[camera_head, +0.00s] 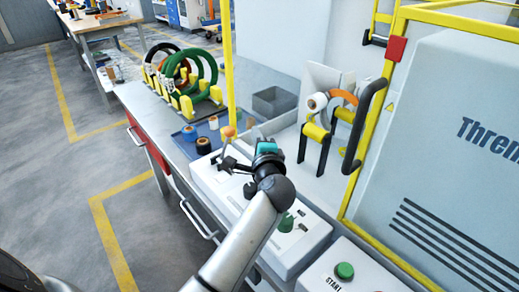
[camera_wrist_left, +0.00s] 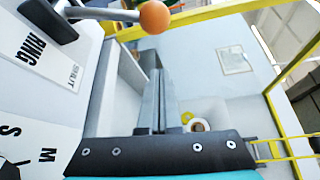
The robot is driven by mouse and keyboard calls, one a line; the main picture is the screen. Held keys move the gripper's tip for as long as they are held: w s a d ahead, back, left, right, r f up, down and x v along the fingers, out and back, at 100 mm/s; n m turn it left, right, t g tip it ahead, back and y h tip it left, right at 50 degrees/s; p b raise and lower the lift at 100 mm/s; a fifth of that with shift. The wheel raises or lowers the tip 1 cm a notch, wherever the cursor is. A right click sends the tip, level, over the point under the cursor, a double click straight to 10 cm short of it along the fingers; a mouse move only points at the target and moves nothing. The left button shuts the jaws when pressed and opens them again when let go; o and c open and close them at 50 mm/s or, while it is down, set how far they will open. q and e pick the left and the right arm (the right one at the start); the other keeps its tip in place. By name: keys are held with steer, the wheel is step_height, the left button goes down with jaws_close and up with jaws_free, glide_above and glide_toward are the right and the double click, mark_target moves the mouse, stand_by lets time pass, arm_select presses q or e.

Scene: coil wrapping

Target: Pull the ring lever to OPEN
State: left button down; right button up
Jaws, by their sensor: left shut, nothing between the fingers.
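The ring lever has an orange ball knob (camera_head: 229,131) on a thin metal rod above a dark pivot on the white control panel (camera_head: 205,181). In the left wrist view the orange knob (camera_wrist_left: 154,17) and its rod show at the top, beside the panel lettering RING and SHUT (camera_wrist_left: 62,76). My left gripper (camera_head: 243,168) is over the panel, close to the lever on its right and below the knob. Its fingers (camera_wrist_left: 160,82) are shut with nothing between them, apart from the knob. Any OPEN lettering is not readable. My right gripper is not in view.
A green START button (camera_head: 344,270) is at the lower right. A blue tray (camera_head: 184,146) with tape rolls and a rack of green and black rings stand behind. A yellow frame post (camera_head: 228,60) rises just behind the lever. A machine with a black handle (camera_head: 365,125) is at the right.

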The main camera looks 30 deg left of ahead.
mark_target(226, 144)
arm_select(q)
steer(key=shift+s+a+r, duration=0.2)
steer(key=shift+s+a, duration=0.5)
steer(key=shift+a, duration=0.35)
steer(key=shift+s+a, duration=0.3)
steer(key=shift+s, duration=0.1)
steer(key=shift+s+r, duration=0.1)
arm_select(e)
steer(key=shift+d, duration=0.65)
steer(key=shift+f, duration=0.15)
arm_select(q)
steer(key=shift+s+a+b, duration=0.1)
steer(key=shift+b, duration=0.25)
steer(key=shift+s+r+t, duration=0.1)
steer(key=shift+t, duration=0.2)
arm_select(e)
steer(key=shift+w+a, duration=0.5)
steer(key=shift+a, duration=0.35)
